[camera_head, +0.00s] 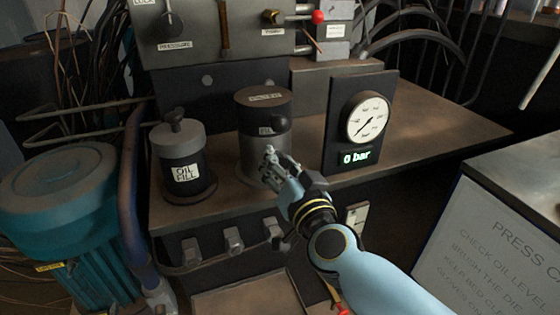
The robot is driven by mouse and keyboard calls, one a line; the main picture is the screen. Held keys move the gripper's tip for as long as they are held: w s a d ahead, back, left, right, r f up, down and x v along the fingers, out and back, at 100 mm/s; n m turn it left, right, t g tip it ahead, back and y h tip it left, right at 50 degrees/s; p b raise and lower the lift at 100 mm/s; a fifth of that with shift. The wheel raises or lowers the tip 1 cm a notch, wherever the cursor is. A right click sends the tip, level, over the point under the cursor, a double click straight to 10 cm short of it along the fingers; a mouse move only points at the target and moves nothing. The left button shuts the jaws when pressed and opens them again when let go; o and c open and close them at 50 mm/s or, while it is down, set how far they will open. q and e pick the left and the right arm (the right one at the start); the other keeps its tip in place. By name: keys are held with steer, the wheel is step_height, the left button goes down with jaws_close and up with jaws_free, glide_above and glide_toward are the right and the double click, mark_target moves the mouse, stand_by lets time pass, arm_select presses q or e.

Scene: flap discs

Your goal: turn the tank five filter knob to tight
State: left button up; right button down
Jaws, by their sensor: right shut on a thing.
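The filter canister (252,142) is a grey-brown cylinder with a dark top and a small label, in the middle of the bench. A round dark knob (279,122) sits on its upper front side. My right gripper (269,155) reaches up from the lower right, its fingertips at the canister's front just below the round part of the knob. It is shut on the knob, though the grasped part is small and mostly hidden by the fingers. The knob's setting cannot be read. My left gripper is not in view.
An oil fill canister (180,150) stands left of the filter. A pressure gauge (366,118) with a green "0 bar" display (355,157) stands to its right. A control panel (215,35) is behind. A teal motor (65,215) fills the lower left. The bench right of the gauge is clear.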

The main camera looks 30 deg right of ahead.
stand_by(0.3)
steer(key=c, duration=0.9)
jaws_free()
steer(key=shift+c, duration=0.2)
steer(key=shift+s, duration=0.1)
steer(key=v, duration=0.7)
steer(key=shift+s, duration=0.15)
